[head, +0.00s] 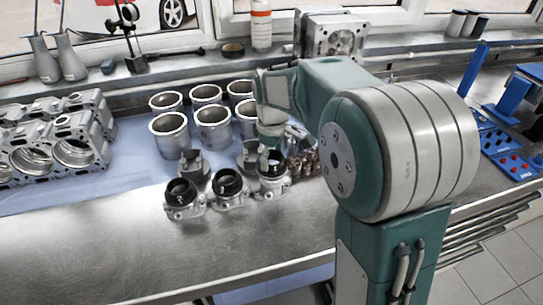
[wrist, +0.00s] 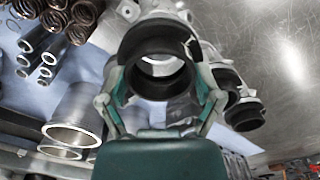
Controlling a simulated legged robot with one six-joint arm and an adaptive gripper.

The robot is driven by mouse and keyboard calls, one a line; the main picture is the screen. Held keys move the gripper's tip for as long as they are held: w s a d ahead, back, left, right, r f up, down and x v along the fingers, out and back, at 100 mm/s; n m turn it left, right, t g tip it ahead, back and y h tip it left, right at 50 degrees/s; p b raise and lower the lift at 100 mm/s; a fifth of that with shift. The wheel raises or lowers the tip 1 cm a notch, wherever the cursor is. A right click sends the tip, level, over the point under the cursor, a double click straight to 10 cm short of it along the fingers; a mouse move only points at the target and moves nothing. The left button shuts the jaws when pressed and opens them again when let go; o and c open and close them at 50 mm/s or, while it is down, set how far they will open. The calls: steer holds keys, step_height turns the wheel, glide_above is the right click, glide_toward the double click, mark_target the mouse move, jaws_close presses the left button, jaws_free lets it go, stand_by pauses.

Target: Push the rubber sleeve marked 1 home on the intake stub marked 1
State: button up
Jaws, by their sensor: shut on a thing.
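My gripper (wrist: 159,88) is shut on a black rubber sleeve (wrist: 152,43), one finger on each side of it. In the wrist view the sleeve is in line with the pale metal throttle body (wrist: 166,10). A bright metal ring shows inside its bore. In the head view this sleeve (head: 272,168) is at the top of the rightmost body (head: 273,187) of a row of three, with my gripper (head: 270,153) at it. I cannot tell how far it sits on the stub. No number is readable.
Two more bodies (head: 185,208) (head: 230,200) with black rings on top stand close on the left. Several metal liners (head: 171,137) stand behind, with an engine block (head: 70,150) at far left. Springs (wrist: 75,20) lie close by. The bench front (head: 90,250) is clear.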

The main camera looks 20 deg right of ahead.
steer(key=shift+f, duration=1.05)
stand_by(0.8)
steer(key=o, duration=0.4)
steer(key=c, duration=0.3)
steer(key=shift+c, duration=0.3)
steer(key=shift+f, duration=0.75)
steer(key=o, duration=0.9)
steer(key=shift+r, duration=0.1)
